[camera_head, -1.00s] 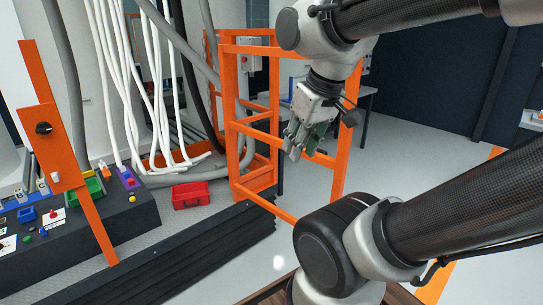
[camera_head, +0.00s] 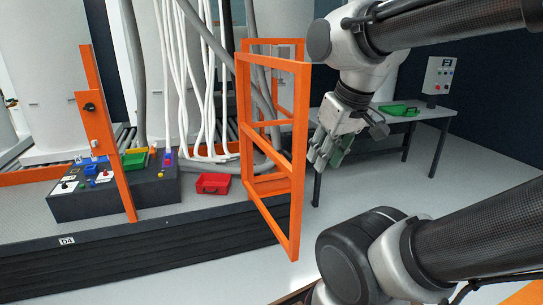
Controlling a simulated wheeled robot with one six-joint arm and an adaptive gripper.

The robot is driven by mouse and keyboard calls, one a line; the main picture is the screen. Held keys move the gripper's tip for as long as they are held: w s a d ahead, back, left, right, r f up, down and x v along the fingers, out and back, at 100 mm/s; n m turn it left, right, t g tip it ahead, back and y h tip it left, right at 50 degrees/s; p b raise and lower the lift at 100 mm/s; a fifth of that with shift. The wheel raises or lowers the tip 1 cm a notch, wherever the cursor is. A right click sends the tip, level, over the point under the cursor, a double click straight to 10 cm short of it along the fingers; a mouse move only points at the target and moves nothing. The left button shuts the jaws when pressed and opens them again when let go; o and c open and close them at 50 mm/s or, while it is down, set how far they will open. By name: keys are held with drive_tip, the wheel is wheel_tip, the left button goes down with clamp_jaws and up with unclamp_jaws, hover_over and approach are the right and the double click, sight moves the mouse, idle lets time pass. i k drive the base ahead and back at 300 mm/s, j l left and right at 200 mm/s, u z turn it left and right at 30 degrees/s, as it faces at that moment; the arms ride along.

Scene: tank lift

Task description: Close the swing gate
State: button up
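The orange swing gate (camera_head: 299,163) stands open in the middle of the view, a rectangular frame with a middle bar, swung out toward me past the edge of the dark platform. An orange post (camera_head: 119,165) with a black knob (camera_head: 90,107) stands across the opening at the left. My gripper (camera_head: 318,160) hangs just right of the gate's near upright, with its fingers pointing down and left. I cannot tell whether it touches the gate. The fingers look partly apart, with nothing visible between them.
A control console (camera_head: 115,188) with coloured parts and a red box (camera_head: 213,184) sit on the platform (camera_head: 150,262). White hoses (camera_head: 205,100) hang behind the opening. A table (camera_head: 437,113) with a green tray (camera_head: 399,110) stands at the right rear. Open floor (camera_head: 440,180) lies to the right.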

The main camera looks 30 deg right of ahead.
sight(295, 171)
drive_tip(key=l+u, duration=0.15)
drive_tip(key=l, duration=0.4)
drive_tip(key=l+u, duration=0.15)
drive_tip(key=l, duration=0.4)
drive_tip(key=k+l+u, duration=0.15)
drive_tip(key=l, duration=0.4)
drive_tip(key=i+l, duration=0.1)
drive_tip(key=l, duration=0.2)
drive_tip(key=i+l+u, duration=0.1)
drive_tip(key=l, duration=0.2)
drive_tip(key=i+l+u, duration=0.1)
drive_tip(key=l, duration=0.2)
drive_tip(key=i+l, duration=0.15)
drive_tip(key=l, duration=0.2)
drive_tip(key=k+l, duration=0.1)
drive_tip(key=k, duration=0.45)
drive_tip(key=k+j+u, duration=0.25)
drive_tip(key=i+l, duration=0.05)
drive_tip(key=i, duration=0.05)
